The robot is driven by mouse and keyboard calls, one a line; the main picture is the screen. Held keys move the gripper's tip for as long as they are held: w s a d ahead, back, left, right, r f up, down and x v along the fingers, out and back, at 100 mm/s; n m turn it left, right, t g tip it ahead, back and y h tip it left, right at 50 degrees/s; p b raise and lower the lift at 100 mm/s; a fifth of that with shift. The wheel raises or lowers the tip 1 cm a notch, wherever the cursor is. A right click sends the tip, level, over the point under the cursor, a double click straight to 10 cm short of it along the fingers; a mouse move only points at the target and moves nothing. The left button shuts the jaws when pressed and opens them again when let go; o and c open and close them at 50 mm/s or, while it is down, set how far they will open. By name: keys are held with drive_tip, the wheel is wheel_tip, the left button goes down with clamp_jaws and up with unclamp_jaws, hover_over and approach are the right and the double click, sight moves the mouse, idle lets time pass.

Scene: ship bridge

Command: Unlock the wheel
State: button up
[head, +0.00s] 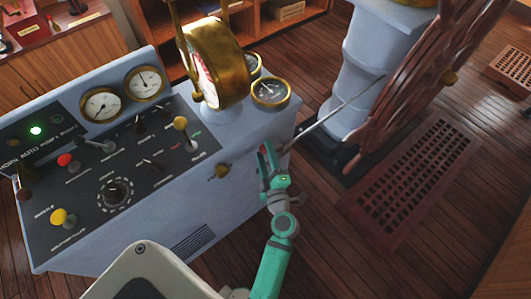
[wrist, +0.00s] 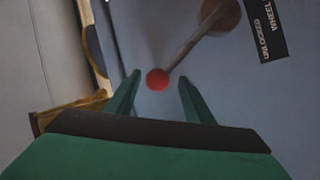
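The wheel lock lever is a grey rod (wrist: 195,42) with a red ball knob (wrist: 157,80) in the wrist view. Its base is on the blue-grey pedestal, beside a black label (wrist: 266,32) whose text seems to read "wheel" and "unlocked". In the head view the rod (head: 335,115) slants from the wheel pedestal (head: 362,75) down toward my gripper (head: 268,152). My gripper is open. In the wrist view its two green fingers (wrist: 160,80) stand on either side of the knob, with gaps both sides. The knob is not visible in the head view. The wooden wheel (head: 425,75) is right of the pedestal.
A blue-grey console (head: 165,210) with gauges, knobs and levers stands close left of my gripper. A brass telegraph (head: 215,60) rises from it. A reddish floor grating (head: 415,185) lies right of the arm. Wooden floor (head: 350,260) is clear at the front right.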

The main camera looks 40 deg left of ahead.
drive_tip(key=shift+r, duration=0.1)
drive_tip(key=v, duration=1)
drive_tip(key=shift+s+d, duration=0.25)
drive_tip(key=shift+d, duration=0.05)
drive_tip(key=shift+w, duration=0.15)
